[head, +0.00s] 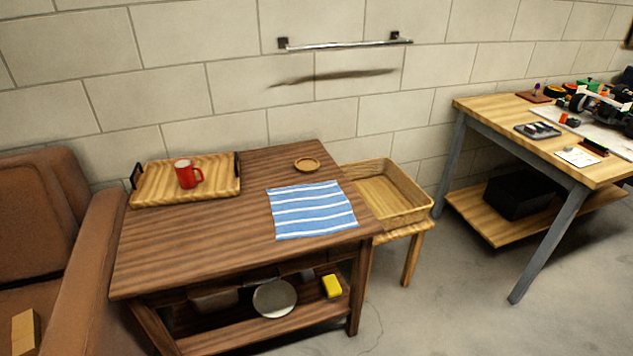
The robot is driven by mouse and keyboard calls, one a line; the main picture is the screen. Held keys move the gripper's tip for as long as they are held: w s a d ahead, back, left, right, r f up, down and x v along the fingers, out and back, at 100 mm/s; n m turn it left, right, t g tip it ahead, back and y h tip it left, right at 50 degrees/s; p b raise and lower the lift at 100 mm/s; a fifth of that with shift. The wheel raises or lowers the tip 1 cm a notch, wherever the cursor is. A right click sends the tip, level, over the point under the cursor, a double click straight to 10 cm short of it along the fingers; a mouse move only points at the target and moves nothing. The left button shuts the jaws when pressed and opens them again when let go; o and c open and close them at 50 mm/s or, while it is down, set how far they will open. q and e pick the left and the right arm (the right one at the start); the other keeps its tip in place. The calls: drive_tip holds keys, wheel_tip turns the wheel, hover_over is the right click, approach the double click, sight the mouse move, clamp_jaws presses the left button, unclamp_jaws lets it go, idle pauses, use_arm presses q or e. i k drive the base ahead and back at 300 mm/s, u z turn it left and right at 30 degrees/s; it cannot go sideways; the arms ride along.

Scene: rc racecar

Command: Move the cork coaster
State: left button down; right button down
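The cork coaster (307,164) is a small round tan disc with a raised rim. It lies flat on the dark wooden table (190,243), near the back right, with nothing on it. It is just behind a blue and white striped cloth (311,209) and does not appear to touch it. Neither of my grippers shows in the head view.
A wooden tray (216,184) holding a red mug (187,174) is at the table's back left. A brown armchair (93,240) is at left. A workbench (480,108) with racecar parts stands far right.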

sight(306, 165)
drive_tip(key=z, duration=0.8)
drive_tip(key=i, duration=0.7)
drive_tip(key=z, duration=0.95)
drive_tip(key=i, duration=0.95)
drive_tip(key=u, duration=0.95)
drive_tip(key=i, duration=0.7)
drive_tip(key=u, duration=0.85)
